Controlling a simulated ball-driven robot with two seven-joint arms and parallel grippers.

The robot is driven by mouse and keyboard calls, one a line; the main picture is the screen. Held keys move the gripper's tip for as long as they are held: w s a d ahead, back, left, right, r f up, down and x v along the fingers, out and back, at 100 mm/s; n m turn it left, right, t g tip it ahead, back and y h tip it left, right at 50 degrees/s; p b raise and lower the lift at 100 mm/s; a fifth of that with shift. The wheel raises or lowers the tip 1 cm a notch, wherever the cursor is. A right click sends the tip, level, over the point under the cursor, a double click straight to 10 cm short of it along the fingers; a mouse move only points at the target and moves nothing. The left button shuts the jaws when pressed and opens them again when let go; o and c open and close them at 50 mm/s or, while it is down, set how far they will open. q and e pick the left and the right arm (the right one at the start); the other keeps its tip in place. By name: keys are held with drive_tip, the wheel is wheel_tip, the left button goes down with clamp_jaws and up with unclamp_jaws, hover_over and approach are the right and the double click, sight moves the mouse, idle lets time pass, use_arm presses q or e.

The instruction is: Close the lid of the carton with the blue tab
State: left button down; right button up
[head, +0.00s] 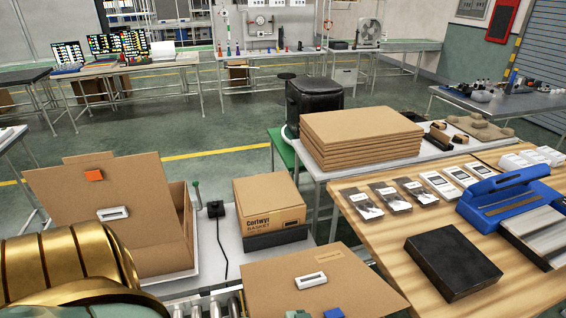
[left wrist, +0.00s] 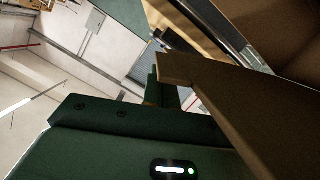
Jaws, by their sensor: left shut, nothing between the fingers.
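In the head view, a brown cardboard panel (head: 325,272) with a white-framed slot stands at the bottom centre. A blue tab (head: 334,313) shows at its lower edge, cut off by the frame. The rest of that carton is out of view, so I cannot tell how far its lid is open. Another carton (head: 180,205) at the left has its lid (head: 95,195) raised, with an orange tab. My left gripper (left wrist: 157,88) is shut and empty in the left wrist view, close to a cardboard edge (left wrist: 235,95). I cannot tell which carton that is, or whether they touch. My right gripper is not in view.
A closed carton (head: 268,205) stands behind on the grey table. Stacked flat cardboard (head: 360,138) lies further back. The wooden table (head: 400,260) at the right holds a black box (head: 452,262), a blue tool (head: 508,196) and several small packs. A roller conveyor (head: 212,303) shows at the bottom.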

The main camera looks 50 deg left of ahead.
use_arm(q)
drive_tip(key=shift+s+d+f+m, duration=0.1)
drive_tip(key=shift+d+f+m, duration=0.1)
drive_tip(key=shift+f, duration=0.4)
drive_tip(key=shift+s+d+f+m, duration=0.1)
drive_tip(key=shift+d+f, duration=0.1)
drive_tip(key=shift+f, duration=0.4)
drive_tip(key=shift+a+r, duration=0.1)
drive_tip(key=shift+r, duration=0.2)
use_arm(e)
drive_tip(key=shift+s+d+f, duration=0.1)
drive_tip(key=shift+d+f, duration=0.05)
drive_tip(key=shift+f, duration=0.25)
